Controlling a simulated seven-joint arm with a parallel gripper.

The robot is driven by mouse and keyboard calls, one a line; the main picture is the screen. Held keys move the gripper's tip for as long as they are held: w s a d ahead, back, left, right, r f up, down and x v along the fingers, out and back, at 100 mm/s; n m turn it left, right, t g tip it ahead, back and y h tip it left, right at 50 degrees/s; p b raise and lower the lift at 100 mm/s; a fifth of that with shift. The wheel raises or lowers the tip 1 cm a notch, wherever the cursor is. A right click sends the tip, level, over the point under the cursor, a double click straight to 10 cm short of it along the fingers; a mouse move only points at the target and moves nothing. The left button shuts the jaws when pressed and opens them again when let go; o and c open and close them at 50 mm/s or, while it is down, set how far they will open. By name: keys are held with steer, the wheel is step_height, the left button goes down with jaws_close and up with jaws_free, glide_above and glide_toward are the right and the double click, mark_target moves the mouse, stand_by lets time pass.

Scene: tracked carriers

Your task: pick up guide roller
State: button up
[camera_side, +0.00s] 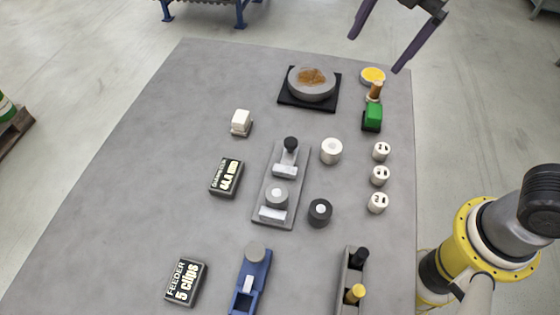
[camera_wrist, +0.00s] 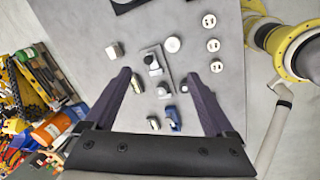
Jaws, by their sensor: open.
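No part is labelled as the guide roller, so I cannot tell for certain which it is. A white round roller (camera_side: 331,151) stands at the right of a grey carrier plate (camera_side: 290,218), and a dark roller with a pale centre (camera_side: 320,212) stands nearer the front. The plate bears a black-knobbed post (camera_side: 291,144) and a grey roller (camera_side: 277,194). The white roller (camera_wrist: 173,44) and the plate also show in the wrist view. My gripper (camera_side: 378,54) is open and empty, high above the table's far right. In the wrist view its fingers (camera_wrist: 158,73) are wide apart.
Several white numbered cylinders (camera_side: 380,176) line the right side. Two label boxes (camera_side: 227,177) lie left. The table's left is clear.

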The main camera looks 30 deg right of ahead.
steer(key=w+a+f+n+g, duration=0.1)
steer(key=a+f+n, duration=0.2)
steer(key=a, duration=0.4)
steer(key=w+a+f+n+g, duration=0.1)
steer(key=a+f+n, duration=0.2)
steer(key=a, duration=0.4)
steer(key=n+g+h, duration=0.1)
glide_above(276, 195)
step_height(276, 195, down, 6)
steer(key=f, duration=0.8)
steer(key=shift+a, duration=0.2)
steer(key=f, duration=0.4)
steer(key=shift+d, duration=0.3)
steer(key=shift+f, duration=0.6)
steer(key=shift+c, duration=0.3)
steer(key=shift+r, duration=0.1)
jaws_close()
